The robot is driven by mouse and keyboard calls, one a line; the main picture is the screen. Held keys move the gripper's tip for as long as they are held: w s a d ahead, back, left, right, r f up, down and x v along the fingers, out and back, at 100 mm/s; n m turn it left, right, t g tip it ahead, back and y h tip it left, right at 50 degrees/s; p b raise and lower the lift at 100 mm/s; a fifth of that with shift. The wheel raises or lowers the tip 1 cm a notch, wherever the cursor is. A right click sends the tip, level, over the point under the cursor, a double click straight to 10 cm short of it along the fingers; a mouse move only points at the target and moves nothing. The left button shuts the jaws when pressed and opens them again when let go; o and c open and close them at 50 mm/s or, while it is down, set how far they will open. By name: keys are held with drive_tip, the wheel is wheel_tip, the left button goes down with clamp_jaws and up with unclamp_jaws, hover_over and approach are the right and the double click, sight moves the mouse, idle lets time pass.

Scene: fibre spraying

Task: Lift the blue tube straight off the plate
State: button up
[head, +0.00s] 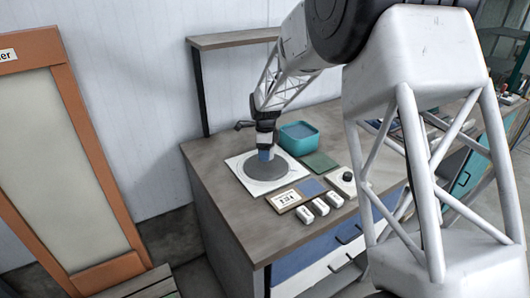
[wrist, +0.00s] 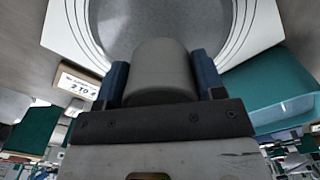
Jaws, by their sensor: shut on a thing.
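My gripper (head: 265,146) points down over the white square plate (head: 241,163) with a grey round disc (head: 270,174) on it. In the wrist view my gripper (wrist: 160,78) has a blue finger on each side of a rounded grey cylinder (wrist: 160,62), and it is shut on it. I take this cylinder for the tube, though it looks grey there. In the head view a small blue part shows at the gripper's end, just above the disc; I cannot tell whether it is tube or finger. Whether the tube's lower end touches the plate is hidden.
A teal bin (head: 299,137) stands close to the right of my gripper. A green mat (head: 320,162), a blue square (head: 312,186), a number card (head: 287,199), several small white blocks (head: 320,206) and a black-knobbed box (head: 345,181) lie nearer the front. A shelf (head: 235,39) rises behind.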

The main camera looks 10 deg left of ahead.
drive_tip(key=shift+r, duration=2.6)
idle(0.5)
